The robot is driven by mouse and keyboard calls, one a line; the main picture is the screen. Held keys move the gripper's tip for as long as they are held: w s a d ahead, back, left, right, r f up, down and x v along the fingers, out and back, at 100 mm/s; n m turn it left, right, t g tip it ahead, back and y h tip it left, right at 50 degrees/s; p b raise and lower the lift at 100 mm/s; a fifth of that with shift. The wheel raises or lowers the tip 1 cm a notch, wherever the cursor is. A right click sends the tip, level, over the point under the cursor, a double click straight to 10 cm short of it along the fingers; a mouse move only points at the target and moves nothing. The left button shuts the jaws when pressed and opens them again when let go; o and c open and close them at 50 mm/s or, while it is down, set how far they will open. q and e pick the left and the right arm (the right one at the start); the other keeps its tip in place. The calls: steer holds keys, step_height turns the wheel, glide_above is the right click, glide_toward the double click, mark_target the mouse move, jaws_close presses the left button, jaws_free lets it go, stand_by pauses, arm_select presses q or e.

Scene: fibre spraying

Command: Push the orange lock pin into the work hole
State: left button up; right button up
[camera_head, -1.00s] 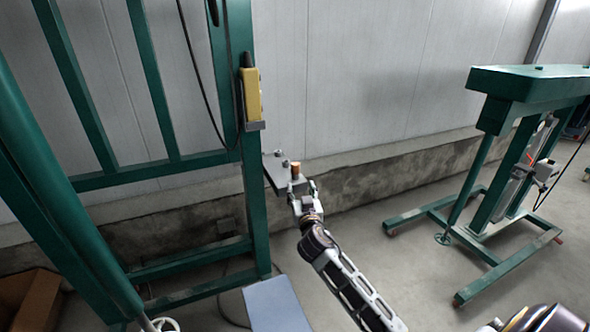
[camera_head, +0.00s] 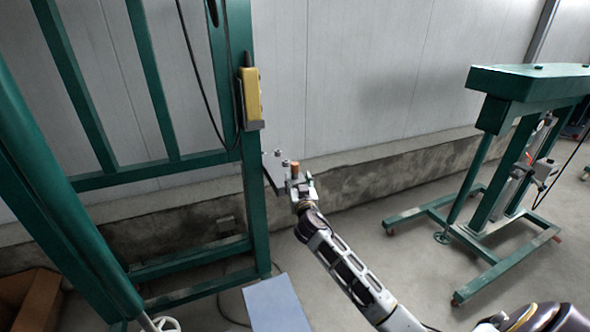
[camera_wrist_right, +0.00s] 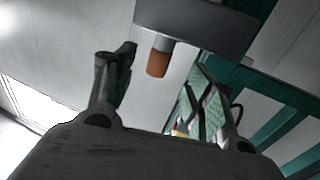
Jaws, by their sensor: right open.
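The orange lock pin (camera_head: 295,170) shows as a small orange cylinder beside a grey plate (camera_head: 272,173) on the green frame's post. In the right wrist view the pin (camera_wrist_right: 157,62) has a pale collar and protrudes from the underside of the grey plate (camera_wrist_right: 195,22). My right gripper (camera_head: 302,185) is open, close to the pin. In the wrist view its fingers (camera_wrist_right: 160,75) are spread on either side of the pin, with gaps to both. I cannot make out the work hole. My left gripper is not in view.
A green frame (camera_head: 255,210) stands at the left, with a yellow control box (camera_head: 252,95) and hanging cable. A blue-grey panel (camera_head: 275,305) is low below it. Another green stand (camera_head: 500,190) is at the right. The floor between them is clear.

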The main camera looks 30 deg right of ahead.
mark_target(296, 171)
steer(key=shift+x, duration=1.1)
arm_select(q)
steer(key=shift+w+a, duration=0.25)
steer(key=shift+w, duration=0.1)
arm_select(e)
steer(key=shift+w+d, duration=0.1)
steer(key=shift+w, duration=0.2)
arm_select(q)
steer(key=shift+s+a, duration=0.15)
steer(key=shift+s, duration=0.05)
arm_select(e)
steer(key=shift+w, duration=0.15)
steer(key=shift+r+p+x, duration=0.15)
steer(key=shift+p+x, duration=0.05)
steer(key=shift+x, duration=0.5)
steer(key=shift+r+p+x, duration=0.15)
steer(key=shift+p+x, duration=0.05)
steer(key=shift+x, duration=0.55)
steer(key=shift+w+d, duration=0.1)
steer(key=shift+w, duration=0.2)
steer(key=shift+w+d+f, duration=0.1)
steer(key=shift+w+d, duration=0.15)
steer(key=shift+w, duration=0.45)
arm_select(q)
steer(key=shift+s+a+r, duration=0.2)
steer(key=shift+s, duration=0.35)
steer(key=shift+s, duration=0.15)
